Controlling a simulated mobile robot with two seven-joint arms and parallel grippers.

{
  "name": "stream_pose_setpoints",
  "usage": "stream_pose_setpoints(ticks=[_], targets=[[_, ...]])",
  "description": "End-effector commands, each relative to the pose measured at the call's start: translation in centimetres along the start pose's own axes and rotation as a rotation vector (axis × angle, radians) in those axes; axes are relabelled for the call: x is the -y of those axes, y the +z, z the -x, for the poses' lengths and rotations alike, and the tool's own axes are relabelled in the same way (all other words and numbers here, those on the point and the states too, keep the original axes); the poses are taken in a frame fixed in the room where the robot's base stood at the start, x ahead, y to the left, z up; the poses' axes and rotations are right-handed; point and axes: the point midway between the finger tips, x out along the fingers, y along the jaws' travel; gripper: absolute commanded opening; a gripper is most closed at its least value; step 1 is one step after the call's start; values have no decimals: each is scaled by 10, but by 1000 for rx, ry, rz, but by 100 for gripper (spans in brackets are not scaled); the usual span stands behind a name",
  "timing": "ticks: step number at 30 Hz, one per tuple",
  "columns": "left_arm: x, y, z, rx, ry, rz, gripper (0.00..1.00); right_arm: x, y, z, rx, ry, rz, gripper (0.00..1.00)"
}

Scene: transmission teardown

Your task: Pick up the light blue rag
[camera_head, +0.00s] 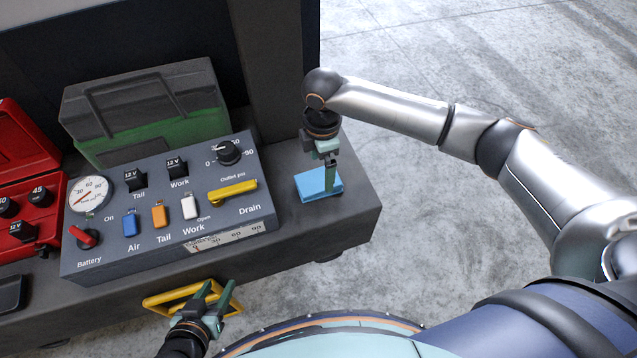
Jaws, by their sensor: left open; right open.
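The light blue rag (312,187) lies folded on the dark bench top, right of the control panel. My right gripper (329,187) points down directly over the rag, with its fingertips at or just above it. It is open; whether the fingers touch the rag I cannot tell, and they hide part of it. My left gripper (222,293) is open and empty, low in front of the bench, near a yellow handle (172,298).
The control panel (165,255) with switches, knobs and a yellow lever (232,190) stands left of the rag. A green case (165,133) stands behind it, and a red case (22,140) is at far left. The bench's right edge (372,205) is close to the rag.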

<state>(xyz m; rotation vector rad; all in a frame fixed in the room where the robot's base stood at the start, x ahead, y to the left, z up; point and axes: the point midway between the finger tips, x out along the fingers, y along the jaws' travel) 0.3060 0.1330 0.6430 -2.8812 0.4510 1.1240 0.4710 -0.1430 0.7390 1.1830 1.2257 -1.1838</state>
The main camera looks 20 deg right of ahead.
Motion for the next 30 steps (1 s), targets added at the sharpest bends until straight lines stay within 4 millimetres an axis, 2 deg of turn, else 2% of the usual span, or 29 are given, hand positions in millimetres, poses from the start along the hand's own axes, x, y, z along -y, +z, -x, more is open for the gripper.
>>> stream_pose_setpoints(ticks=[9, 13, 19, 30], targets=[[1, 7, -7, -2, 1, -3, 50, -4, 0, -45, 0, -1, -1, 100], [1, 10, -6, 2, 0, -2, 50, -4, 1, -52, 1, 0, 0, 100], [1, 15, -3, 12, -1, 1, 50, -4, 1, -51, 0, 1, 0, 100], [2, 13, -4, 9, -2, 1, 50, -4, 1, -51, 0, 1, -1, 60]])
